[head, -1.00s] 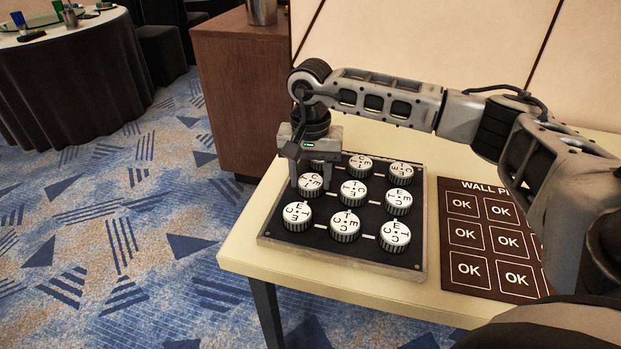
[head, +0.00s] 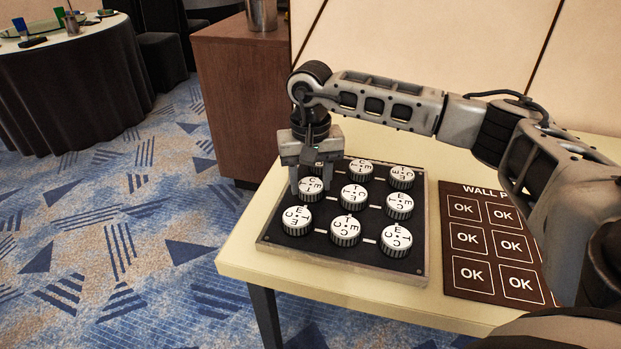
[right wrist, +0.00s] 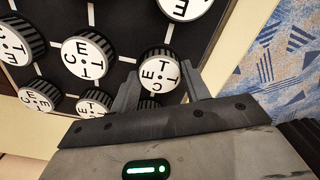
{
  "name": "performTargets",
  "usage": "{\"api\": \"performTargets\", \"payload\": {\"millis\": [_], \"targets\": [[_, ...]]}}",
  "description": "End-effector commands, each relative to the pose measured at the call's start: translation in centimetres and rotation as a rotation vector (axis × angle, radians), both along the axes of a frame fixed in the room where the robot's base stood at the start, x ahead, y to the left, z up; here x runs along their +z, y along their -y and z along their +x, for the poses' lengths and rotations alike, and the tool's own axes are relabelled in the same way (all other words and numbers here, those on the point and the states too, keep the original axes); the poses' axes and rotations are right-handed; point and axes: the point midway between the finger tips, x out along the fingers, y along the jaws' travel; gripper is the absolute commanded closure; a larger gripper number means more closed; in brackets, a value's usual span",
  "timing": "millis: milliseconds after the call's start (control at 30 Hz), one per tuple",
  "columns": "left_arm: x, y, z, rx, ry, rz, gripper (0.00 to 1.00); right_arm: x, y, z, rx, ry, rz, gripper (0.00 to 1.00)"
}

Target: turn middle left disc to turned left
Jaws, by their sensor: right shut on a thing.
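A black board (head: 272,238) on the table carries rows of white-topped round discs with ribbed dark sides and letters. The middle left disc (head: 311,186) is between the fingers of my right gripper (head: 311,182), which is shut on it from above. In the right wrist view, this disc (right wrist: 159,72) has a finger on either side, and its lettered top faces the camera. The middle disc (head: 355,196) and front left disc (head: 297,218) stand free beside it. The back left disc is mostly hidden behind the gripper. My left gripper is not in view.
A brown panel with several OK squares (head: 467,238) lies right of the board on the cream table (head: 240,262). A wooden cabinet (head: 232,100) stands behind at left. Neighbouring discs are close around the gripper. Carpet to the left is clear.

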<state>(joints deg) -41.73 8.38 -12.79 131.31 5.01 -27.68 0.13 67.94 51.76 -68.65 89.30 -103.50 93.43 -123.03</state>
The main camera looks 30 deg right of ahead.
Motion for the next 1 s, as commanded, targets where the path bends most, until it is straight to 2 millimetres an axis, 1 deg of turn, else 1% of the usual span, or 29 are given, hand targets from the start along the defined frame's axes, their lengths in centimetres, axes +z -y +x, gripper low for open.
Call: {"api": "performTargets", "payload": {"millis": [67,100,167,433,567,667,767,1000], "targets": [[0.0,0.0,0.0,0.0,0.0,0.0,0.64,0.1,0.0,0.0,0.0,0.001,0.002,0.76],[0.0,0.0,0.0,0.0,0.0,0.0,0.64,0.1,0.0,0.0,-0.001,0.001,0.002,0.48],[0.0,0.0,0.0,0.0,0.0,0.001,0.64,0.1,0.0,0.0,-0.001,0.001,0.002,0.31],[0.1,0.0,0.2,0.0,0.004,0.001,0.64,0.1,0.0,0.0,-0.001,0.0,0.001,0.31],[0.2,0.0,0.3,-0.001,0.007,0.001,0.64,0.8,0.0,0.1,-0.002,0.002,0.0,0.31],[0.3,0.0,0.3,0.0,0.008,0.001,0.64,2.3,0.0,0.1,-0.002,0.004,0.0,0.31],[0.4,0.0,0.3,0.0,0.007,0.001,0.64,4.5,0.0,0.1,-0.003,0.006,0.001,0.31],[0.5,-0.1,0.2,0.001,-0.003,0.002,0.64,10.5,0.0,0.1,-0.001,0.005,0.001,0.31]]}}
